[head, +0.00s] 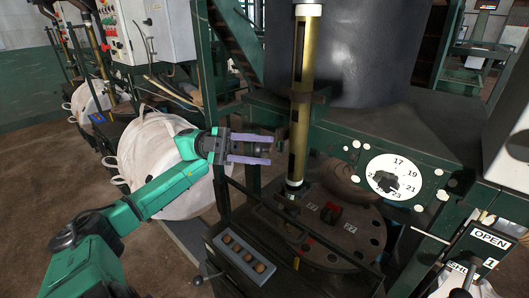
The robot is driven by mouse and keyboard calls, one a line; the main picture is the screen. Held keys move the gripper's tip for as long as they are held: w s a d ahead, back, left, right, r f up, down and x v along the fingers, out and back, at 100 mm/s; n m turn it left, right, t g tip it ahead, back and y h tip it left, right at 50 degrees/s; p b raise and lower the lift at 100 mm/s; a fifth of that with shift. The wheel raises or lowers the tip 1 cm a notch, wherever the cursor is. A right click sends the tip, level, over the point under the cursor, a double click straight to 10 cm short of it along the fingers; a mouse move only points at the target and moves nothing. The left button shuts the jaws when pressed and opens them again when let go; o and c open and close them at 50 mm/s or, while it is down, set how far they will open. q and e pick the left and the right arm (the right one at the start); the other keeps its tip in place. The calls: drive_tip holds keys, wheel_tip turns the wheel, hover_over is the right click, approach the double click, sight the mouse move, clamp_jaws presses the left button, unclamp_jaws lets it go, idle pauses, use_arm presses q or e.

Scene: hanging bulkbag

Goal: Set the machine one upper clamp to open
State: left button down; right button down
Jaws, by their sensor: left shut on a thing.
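My left gripper (268,149) reaches in from the left on my green arm, level, just left of the brass-coloured upright column (303,95). Its two purple fingers are closed about a small dark piece (262,148) between them, beside the column. I cannot tell for certain whether this piece is the upper clamp's handle, as the fingers hide part of it. A sign reading OPEN (490,239) is at the lower right, with a plate marked 1 (490,263) below it. My right gripper is not in view.
A white numbered dial (398,174) sits right of the column on the green frame. A dark round plate with holes (340,235) lies below. White bulk bags (150,150) hang at the left. A grey box of several round buttons (243,258) is at the bottom centre.

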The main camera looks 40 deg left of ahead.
use_arm(q)
drive_tip(key=shift+a+r, duration=0.15)
drive_tip(key=shift+r, duration=0.2)
drive_tip(key=c, duration=0.5)
unclamp_jaws()
drive_tip(key=shift+c, duration=0.2)
drive_tip(key=shift+w+f, duration=0.1)
drive_tip(key=shift+f, duration=0.1)
